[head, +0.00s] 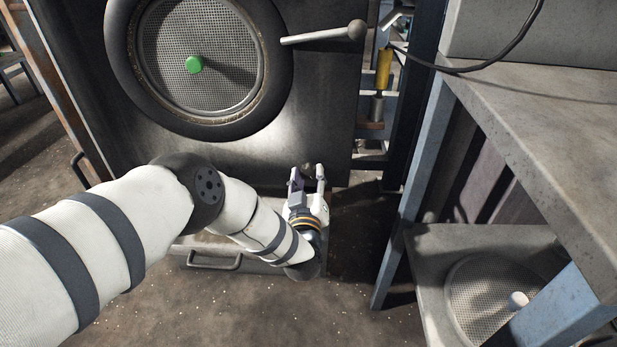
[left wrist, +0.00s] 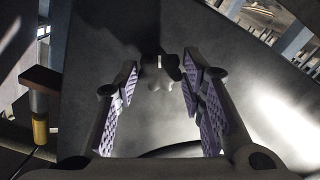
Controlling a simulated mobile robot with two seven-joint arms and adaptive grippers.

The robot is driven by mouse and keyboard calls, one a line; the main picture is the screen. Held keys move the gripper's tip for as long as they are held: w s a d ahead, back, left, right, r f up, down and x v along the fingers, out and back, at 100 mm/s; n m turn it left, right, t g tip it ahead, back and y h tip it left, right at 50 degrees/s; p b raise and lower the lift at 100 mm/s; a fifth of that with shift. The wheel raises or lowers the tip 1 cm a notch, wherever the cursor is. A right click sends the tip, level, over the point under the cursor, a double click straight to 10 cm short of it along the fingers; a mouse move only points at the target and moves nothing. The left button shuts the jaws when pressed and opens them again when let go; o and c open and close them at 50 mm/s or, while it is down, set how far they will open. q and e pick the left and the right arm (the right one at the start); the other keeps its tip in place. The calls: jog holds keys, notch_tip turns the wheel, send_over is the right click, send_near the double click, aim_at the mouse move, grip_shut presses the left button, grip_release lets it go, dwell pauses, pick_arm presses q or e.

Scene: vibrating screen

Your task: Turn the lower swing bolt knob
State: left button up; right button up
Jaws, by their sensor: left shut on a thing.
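The lower swing bolt knob (left wrist: 166,68) is a dark, lobed shape on the grey panel in the left wrist view, between my left fingertips. In the head view it shows as a small dark piece (head: 307,170) low on the panel, partly hidden by the fingers. My left gripper (head: 307,178) reaches to the panel's lower right part and is shut on the knob. Its purple-padded fingers (left wrist: 158,78) stand on both sides of the knob in the left wrist view. How far the knob is turned cannot be told. My right gripper is not in view.
A bench (head: 540,120) with a blue leg fills the right. Floor is clear in front.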

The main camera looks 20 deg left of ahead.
pick_arm(q)
jog(key=shift+n, duration=0.6)
jog(key=o, duration=1.1)
jog(key=v, duration=1.2)
